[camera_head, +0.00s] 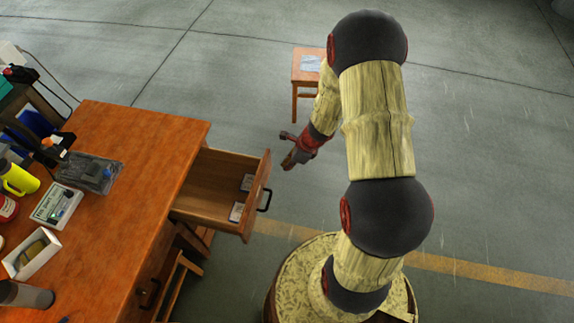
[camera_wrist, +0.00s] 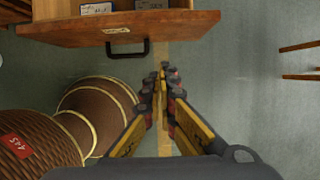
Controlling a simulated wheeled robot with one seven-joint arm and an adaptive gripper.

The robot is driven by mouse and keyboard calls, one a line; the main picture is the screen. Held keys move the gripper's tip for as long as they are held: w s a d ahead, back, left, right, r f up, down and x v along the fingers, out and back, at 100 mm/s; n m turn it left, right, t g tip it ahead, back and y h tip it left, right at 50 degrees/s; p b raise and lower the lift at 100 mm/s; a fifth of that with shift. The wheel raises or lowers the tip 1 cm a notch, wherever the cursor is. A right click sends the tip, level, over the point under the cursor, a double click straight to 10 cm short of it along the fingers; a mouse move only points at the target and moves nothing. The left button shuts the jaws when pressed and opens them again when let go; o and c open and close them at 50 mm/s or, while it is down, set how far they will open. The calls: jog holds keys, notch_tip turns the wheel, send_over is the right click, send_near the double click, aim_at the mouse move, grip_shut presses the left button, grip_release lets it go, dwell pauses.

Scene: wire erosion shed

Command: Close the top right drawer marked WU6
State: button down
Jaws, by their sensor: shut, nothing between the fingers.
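The top right drawer (camera_head: 257,192) stands pulled out from the wooden desk (camera_head: 150,150), with two small cards lying inside it. In the wrist view the drawer front (camera_wrist: 180,27) shows a dark handle (camera_wrist: 127,49) and a small pale label too small to read. My gripper (camera_head: 288,149) is in the air beyond the drawer's front corner in the head view. In the wrist view my gripper (camera_wrist: 162,78) is shut and empty, just right of the handle and apart from the drawer front.
The desk top holds a yellow bottle (camera_head: 18,178), a white open box (camera_head: 32,253), a plastic bag (camera_head: 90,173) and other items. A wooden stool (camera_head: 306,66) stands on the floor beyond.

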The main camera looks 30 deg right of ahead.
jog(key=w+a+f+b, duration=0.2)
jog(key=w+a+f, duration=0.2)
jog(key=f, duration=0.2)
jog(key=shift+w+a+b, duration=0.25)
jog(key=shift+a+b, duration=0.05)
jog(key=shift+b, duration=0.05)
jog(key=shift+w+a, duration=0.1)
jog(key=w+a+p, duration=1.1)
jog(key=w+a, duration=0.6)
jog(key=shift+w+a, duration=0.25)
